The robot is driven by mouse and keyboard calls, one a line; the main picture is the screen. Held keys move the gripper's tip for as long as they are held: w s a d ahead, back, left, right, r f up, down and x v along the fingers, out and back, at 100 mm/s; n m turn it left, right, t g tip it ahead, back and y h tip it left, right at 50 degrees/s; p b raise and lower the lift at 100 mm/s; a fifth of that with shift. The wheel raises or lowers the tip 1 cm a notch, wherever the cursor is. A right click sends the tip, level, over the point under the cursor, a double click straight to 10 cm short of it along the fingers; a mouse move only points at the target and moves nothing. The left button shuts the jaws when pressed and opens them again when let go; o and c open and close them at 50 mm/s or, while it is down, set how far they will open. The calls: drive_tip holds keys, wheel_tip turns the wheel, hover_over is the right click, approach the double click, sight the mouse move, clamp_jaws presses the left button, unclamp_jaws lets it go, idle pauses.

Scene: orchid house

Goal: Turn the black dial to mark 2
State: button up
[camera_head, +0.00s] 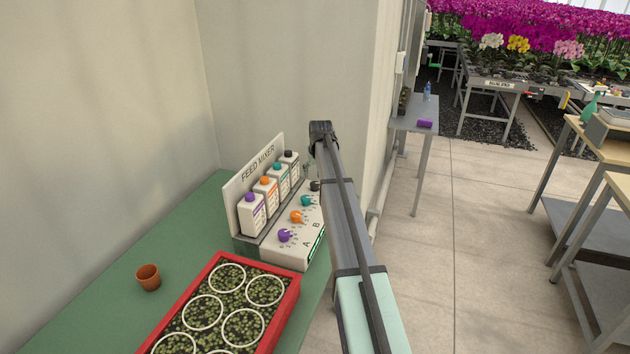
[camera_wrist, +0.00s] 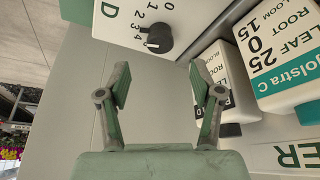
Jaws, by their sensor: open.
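The black dial (camera_wrist: 158,38) sits on the white panel marked D in the wrist view, with numbers 0 to 4 around its left side. A white mark on its lower left side lies nearest the 4; its exact setting is hard to read. In the head view the dial (camera_head: 315,186) shows at the far end of the feed mixer (camera_head: 290,255), partly hidden by my arm. My gripper (camera_wrist: 159,80) is open and empty, its fingers apart below the dial in the wrist picture, not touching it. The fingers are not clear in the head view.
Teal (camera_head: 306,201), orange (camera_head: 296,216) and purple (camera_head: 284,236) dials line the mixer. A red tray (camera_head: 284,310) and clay pot (camera_head: 148,277) sit nearer.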

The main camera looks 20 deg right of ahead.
sight(315, 184)
drive_tip(key=p+x, duration=0.1)
drive_tip(key=x, duration=0.6)
drive_tip(key=c, duration=1.1)
